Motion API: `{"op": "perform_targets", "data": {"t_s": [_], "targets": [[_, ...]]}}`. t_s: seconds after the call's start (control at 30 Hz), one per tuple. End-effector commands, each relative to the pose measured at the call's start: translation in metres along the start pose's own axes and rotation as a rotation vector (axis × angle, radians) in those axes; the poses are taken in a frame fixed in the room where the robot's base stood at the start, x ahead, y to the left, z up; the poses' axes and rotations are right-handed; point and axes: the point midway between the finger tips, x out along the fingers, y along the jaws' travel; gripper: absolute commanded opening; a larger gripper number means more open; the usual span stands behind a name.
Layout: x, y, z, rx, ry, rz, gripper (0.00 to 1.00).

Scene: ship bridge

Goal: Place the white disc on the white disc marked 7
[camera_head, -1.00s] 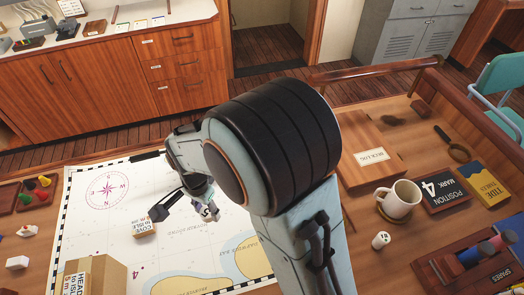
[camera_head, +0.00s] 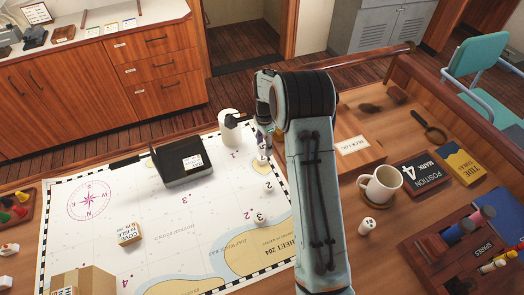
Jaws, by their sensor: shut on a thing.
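My gripper (camera_head: 261,148) points down over the right edge of the chart. It is shut on a small white disc (camera_head: 263,157) with a dark mark, partly hidden by the fingers. I cannot tell whether this disc touches anything below. A second white disc (camera_head: 267,187) lies on the chart just in front of the gripper. A third white disc (camera_head: 259,219) lies nearer the camera. Both have small dark marks; I cannot read for certain which is the 7. My forearm passes close to their right.
A white cylinder (camera_head: 229,130) and a black box (camera_head: 182,168) stand left of the gripper.

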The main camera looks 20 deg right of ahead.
Motion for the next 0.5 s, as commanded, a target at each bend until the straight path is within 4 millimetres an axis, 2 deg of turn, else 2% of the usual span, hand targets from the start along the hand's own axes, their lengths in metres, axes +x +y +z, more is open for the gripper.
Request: {"op": "perform_targets", "data": {"t_s": [0.1, 0.2, 0.37, 0.5], "targets": [[0.022, -0.016, -0.006, 0.0, 0.001, 0.0, 0.07], [0.031, -0.024, -0.009, 0.0, 0.001, -0.002, 0.07], [0.04, -0.031, -0.012, -0.001, 0.001, -0.001, 0.07], [0.061, -0.032, -0.012, -0.001, -0.001, 0.002, 0.07]]}}
